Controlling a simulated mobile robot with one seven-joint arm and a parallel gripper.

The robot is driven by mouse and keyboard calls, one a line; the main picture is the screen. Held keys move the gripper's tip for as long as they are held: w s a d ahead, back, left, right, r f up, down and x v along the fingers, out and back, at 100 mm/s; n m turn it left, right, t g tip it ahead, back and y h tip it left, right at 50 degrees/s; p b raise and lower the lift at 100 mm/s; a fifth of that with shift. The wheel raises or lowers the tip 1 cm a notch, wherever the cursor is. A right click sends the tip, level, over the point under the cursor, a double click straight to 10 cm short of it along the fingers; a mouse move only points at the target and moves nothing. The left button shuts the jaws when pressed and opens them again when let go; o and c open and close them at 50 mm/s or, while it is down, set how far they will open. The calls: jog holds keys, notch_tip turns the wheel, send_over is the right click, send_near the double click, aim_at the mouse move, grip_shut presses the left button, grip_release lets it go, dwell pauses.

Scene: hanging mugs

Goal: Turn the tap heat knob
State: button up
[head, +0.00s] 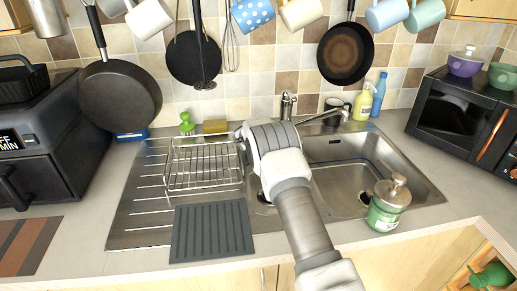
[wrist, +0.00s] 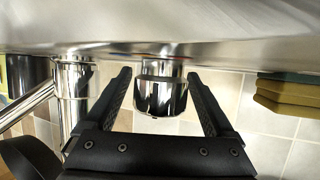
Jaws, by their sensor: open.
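The tap (head: 288,104) is shiny metal and stands behind the sink, its spout reaching right in the head view. In the wrist view, a short chrome cylinder that looks like the heat knob (wrist: 160,92) is in the middle, with a thin red and blue mark at its upper edge. My gripper (wrist: 159,74) is open, with one black finger on each side of the knob. Whether either finger touches it, I cannot tell. The tap's column (wrist: 75,90) is left of the fingers. In the head view my wrist hides the fingers and the knob.
A dish rack (head: 203,165) stands left of my arm. A sponge (head: 215,127) lies behind it and also shows at the right of the wrist view (wrist: 288,92). Soap bottles (head: 363,103) stand behind the sink. Pans and mugs hang above.

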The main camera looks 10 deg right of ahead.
jog(key=shift+a+f+n+t+y+b, duration=0.2)
jog(key=shift+n+y+b, duration=0.55)
jog(key=shift+b, duration=2.4)
jog(key=shift+a+f+n+t+y+b, duration=0.15)
jog(key=shift+n+y+b, duration=0.6)
jog(key=shift+b, duration=2.35)
